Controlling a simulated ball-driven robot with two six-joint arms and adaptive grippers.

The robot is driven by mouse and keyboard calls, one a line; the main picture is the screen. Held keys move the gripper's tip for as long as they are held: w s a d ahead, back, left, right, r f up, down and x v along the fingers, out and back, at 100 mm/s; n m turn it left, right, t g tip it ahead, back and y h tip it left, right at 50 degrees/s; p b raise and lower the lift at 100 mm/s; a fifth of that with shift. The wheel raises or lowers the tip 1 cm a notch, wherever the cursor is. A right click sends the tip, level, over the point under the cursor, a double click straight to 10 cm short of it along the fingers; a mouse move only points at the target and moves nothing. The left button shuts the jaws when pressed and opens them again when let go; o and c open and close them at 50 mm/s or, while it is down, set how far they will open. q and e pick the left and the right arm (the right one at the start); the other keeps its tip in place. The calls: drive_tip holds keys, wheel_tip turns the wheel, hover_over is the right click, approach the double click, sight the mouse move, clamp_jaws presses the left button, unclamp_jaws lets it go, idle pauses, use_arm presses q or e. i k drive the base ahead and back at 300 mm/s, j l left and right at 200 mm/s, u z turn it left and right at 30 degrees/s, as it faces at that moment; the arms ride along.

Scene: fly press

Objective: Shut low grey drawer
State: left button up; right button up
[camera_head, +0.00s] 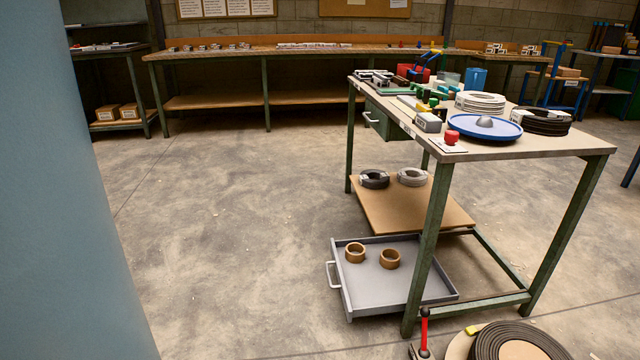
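The low grey drawer (375,292) is pulled out, low under the workbench, with its white handle (333,276) on its left side. Two brown tape-like rings (355,252) lie in it. The drawer's right part lies behind a green bench leg. Neither of my grippers shows in this view, so nothing is seen touching the drawer.
The workbench (585,143) has green legs and a crowded top. A wooden shelf (400,205) with two coils sits above the drawer. A dark coil (515,342) and a red-handled tool (424,330) are at the front. A blue-grey surface (60,200) fills the left. Floor left of the drawer is clear.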

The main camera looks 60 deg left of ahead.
sight(367, 288)
drive_tip(key=u, duration=1.7)
drive_tip(key=i+j+z, duration=0.1)
drive_tip(key=z, duration=0.25)
drive_tip(key=i+j+z, duration=0.45)
drive_tip(key=z, duration=0.2)
